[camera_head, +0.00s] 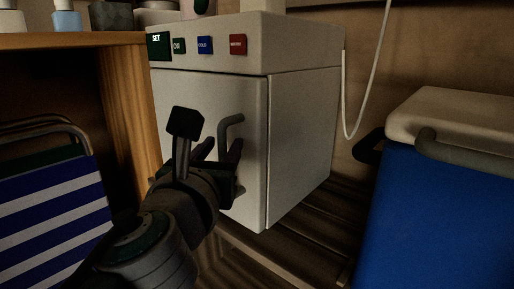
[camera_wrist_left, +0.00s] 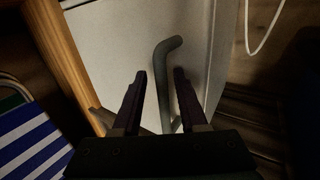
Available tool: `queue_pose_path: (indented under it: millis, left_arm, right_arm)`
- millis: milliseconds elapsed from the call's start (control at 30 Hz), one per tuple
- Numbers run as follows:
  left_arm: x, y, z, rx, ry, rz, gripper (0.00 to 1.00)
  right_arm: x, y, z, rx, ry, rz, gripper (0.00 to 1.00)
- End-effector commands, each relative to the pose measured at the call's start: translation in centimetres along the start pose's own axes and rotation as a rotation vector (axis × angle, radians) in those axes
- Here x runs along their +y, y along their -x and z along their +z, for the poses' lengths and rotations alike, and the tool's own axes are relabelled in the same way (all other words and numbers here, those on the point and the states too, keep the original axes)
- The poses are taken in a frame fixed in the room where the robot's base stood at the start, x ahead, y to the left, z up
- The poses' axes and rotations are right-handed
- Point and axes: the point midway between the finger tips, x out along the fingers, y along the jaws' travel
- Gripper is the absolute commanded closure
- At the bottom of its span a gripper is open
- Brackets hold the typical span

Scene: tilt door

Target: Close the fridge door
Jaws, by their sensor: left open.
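The white fridge (camera_head: 305,130) stands in the middle of the head view. Its door (camera_head: 200,95) faces me and looks flush or nearly flush with the body, with a thin dark seam along its right edge. A grey bent handle (camera_head: 228,123) sits on the door near that edge, and it also shows in the left wrist view (camera_wrist_left: 164,60). My left gripper (camera_head: 223,148) is open in front of the door. In the left wrist view its fingers (camera_wrist_left: 160,74) appear either side of the handle. I cannot tell whether they touch it. My right gripper is out of view.
A wooden counter (camera_head: 125,90) stands close on the left, with a blue-and-white striped chair (camera_head: 55,215) before it. A blue cooler (camera_head: 445,210) with a pale lid stands at right. A white cable (camera_head: 362,115) hangs behind. Slatted wooden floor lies between fridge and cooler.

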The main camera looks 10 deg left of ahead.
Motion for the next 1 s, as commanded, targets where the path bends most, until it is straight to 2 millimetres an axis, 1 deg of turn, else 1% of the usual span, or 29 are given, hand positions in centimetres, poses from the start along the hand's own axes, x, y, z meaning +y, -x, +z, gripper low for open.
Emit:
queue_pose_path:
  millis: [67,167,400,500,600,733,1000]
  left_arm:
    - [0.0,0.3,0.0,0.001,0.0,0.0,0.58]
    - [0.0,1.4,0.1,0.002,0.0,0.0,0.58]
    - [0.0,6.1,0.0,0.004,-0.001,-0.002,0.58]
    - [0.0,7.8,0.1,0.003,0.0,0.0,0.58]
    - [0.0,9.1,-0.1,0.003,-0.001,-0.001,0.58]
    - [0.0,9.9,0.0,0.001,0.0,0.0,0.58]
    - [0.0,9.9,0.0,0.0,0.0,0.0,0.58]
  right_arm:
    - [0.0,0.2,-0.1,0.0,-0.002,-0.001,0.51]
    - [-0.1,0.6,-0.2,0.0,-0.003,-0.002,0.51]
    - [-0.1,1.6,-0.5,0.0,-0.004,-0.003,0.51]
    - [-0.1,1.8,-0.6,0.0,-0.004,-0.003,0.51]
    - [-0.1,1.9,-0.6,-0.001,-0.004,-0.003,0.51]
    - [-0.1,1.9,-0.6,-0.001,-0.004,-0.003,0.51]
    - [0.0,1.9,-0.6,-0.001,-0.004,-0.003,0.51]
